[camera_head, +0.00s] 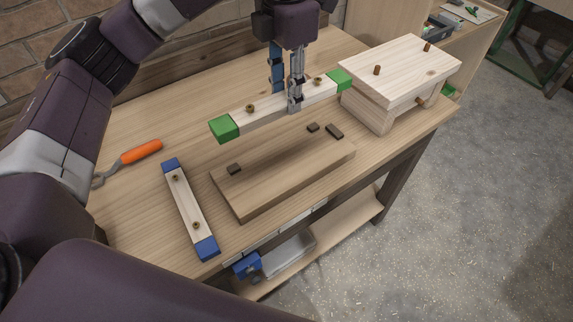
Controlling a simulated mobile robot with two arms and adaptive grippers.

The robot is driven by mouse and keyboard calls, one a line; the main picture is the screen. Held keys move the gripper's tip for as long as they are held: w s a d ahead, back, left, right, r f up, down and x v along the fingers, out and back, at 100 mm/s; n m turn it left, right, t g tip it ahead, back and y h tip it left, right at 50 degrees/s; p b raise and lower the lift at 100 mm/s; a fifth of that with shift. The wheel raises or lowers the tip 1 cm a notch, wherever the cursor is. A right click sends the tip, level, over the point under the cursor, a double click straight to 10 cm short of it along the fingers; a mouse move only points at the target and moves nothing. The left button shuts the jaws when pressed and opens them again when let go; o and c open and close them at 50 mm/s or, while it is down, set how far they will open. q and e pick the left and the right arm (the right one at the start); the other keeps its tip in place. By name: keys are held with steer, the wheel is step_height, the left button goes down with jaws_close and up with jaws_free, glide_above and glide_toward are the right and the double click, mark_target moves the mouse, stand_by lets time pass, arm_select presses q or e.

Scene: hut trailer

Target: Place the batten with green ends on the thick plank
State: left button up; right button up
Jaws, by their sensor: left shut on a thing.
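The batten with green ends (262,109) is a pale wooden bar with a green block at each end and brass-coloured knobs on top. My left gripper (287,104) comes down from above and is shut on it near its middle. The batten appears raised, behind and above the thick plank (275,180). I cannot tell the exact height of the batten over the bench. My right gripper does not show.
A batten with blue ends (188,207) lies left of the plank on the workbench (135,190). An orange-handled tool (141,151) lies farther left. A wooden block assembly with dowels (400,68) stands at the right, close to the batten's right green end. A brick wall borders the back left.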

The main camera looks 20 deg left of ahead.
arm_select(q)
steer(key=shift+d+f, duration=0.1)
steer(key=shift+f, duration=0.05)
steer(key=p, duration=0.2)
glide_above(287, 167)
step_height(287, 167, down, 15)
steer(key=shift+f, duration=0.1)
step_height(287, 167, down, 4)
steer(key=shift+f+p, duration=0.15)
steer(key=shift+p, duration=0.45)
steer(key=shift+f, duration=0.15)
steer(key=o, duration=1.2)
steer(key=shift+o, duration=0.2)
